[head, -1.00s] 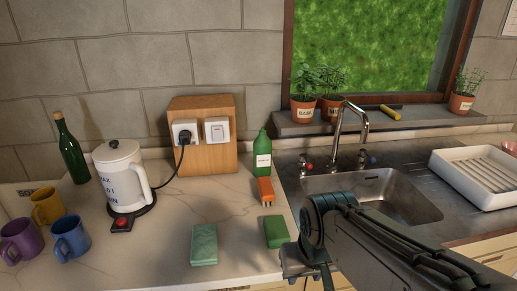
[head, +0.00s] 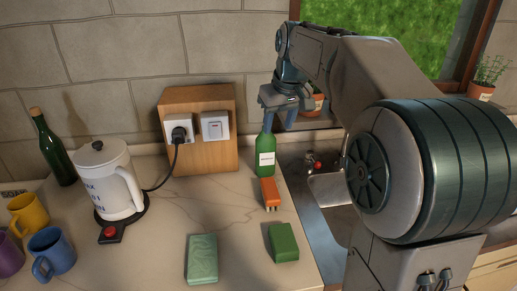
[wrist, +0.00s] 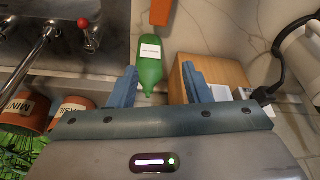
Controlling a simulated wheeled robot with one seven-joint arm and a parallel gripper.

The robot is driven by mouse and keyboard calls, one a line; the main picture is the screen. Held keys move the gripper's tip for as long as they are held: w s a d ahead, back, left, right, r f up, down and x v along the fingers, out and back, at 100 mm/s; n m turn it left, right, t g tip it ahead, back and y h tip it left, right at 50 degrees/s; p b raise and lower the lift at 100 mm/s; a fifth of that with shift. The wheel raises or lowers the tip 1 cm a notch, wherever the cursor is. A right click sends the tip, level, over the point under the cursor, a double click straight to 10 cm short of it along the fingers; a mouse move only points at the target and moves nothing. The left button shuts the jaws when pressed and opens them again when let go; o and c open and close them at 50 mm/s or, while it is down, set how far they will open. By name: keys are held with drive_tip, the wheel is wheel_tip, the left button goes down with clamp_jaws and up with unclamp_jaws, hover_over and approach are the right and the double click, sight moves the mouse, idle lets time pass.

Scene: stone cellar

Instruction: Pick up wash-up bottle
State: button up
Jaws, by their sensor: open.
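The gripper is open and empty. I cannot tell whether a finger touches the bottle.
An orange brush (head: 269,193) lies just in front of the bottle. A green block (head: 284,242) and a pale green sponge (head: 202,259) are nearer. The wooden socket box (head: 205,158) stands close left. A kettle (head: 108,185), mugs and a dark corked bottle (head: 54,150) are left; the sink (head: 327,190) is right.

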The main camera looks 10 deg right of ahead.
drive_tip(key=w+d+r+n, duration=0.15)
drive_tip(key=w+r, duration=0.25)
drive_tip(key=w, duration=0.6)
drive_tip(key=shift+y, duration=0.5)
drive_tip(key=x, duration=0.5)
drive_tip(key=d+b+x, duration=0.1)
drive_tip(key=x, duration=0.2)
drive_tip(key=shift+w+f, duration=0.25)
drive_tip(key=shift+f, duration=0.1)
drive_tip(key=w+f, duration=0.1)
drive_tip(key=w+a+f, duration=0.1)
drive_tip(key=f, duration=0.1)
drive_tip(key=shift+w+a+f, duration=0.1)
drive_tip(key=shift+a+f, duration=0.05)
drive_tip(key=shift+f, duration=0.15)
drive_tip(key=shift+w+f+t, duration=0.1)
drive_tip(key=shift+f+t, duration=0.2)
drive_tip(key=shift+f, duration=0.15)
drive_tip(key=shift+r, duration=0.1)
clamp_jaws()
